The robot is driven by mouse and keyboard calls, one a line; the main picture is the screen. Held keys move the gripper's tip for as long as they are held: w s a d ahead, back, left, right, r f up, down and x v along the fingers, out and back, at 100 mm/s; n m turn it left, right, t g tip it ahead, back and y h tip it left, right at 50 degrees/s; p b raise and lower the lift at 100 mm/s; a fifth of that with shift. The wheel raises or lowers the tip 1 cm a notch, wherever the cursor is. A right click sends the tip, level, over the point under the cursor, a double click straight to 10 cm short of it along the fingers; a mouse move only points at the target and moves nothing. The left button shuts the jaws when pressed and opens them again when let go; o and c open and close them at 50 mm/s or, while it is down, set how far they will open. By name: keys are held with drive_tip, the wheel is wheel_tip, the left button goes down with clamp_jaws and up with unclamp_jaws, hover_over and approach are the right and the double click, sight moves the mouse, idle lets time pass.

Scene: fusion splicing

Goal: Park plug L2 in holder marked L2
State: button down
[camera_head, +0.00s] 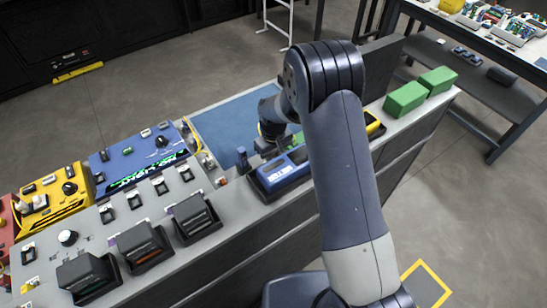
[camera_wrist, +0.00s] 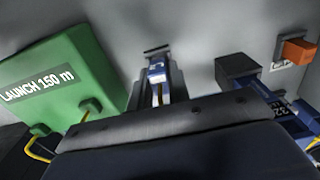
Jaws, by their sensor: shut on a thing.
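In the wrist view my gripper (camera_wrist: 157,62) points away from the camera, its dark fingers close around a small blue and white plug (camera_wrist: 157,72). Its marking cannot be read, so I cannot tell from the picture that it is L2. The plug's far end is by a dark piece on the grey surface; I cannot tell whether they touch. To the right is a dark block (camera_wrist: 236,66) with a blue part beside it bearing a partly hidden white label. No holder marked L2 can be read. In the head view my arm largely hides the gripper and plug.
A green box (camera_wrist: 70,80) marked LAUNCH 150 m stands close left of the gripper, with yellow cable at its base. An orange piece (camera_wrist: 297,50) is at right. In the head view, a blue instrument (camera_head: 283,171) and green boxes (camera_head: 405,98) line the bench; a blue mat (camera_head: 218,124) has free room.

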drive_tip(key=shift+f+b, duration=0.5)
drive_tip(key=shift+f, duration=0.05)
drive_tip(key=c, duration=1.3)
unclamp_jaws()
drive_tip(key=shift+o, duration=0.2)
drive_tip(key=shift+r, duration=0.15)
wheel_tip(320, 180, up, 7)
drive_tip(key=p, duration=0.4)
drive_tip(key=shift+r, duration=0.2)
drive_tip(key=shift+f, duration=0.1)
drive_tip(key=shift+f+b, duration=1.5)
drive_tip(key=shift+f, duration=1.7)
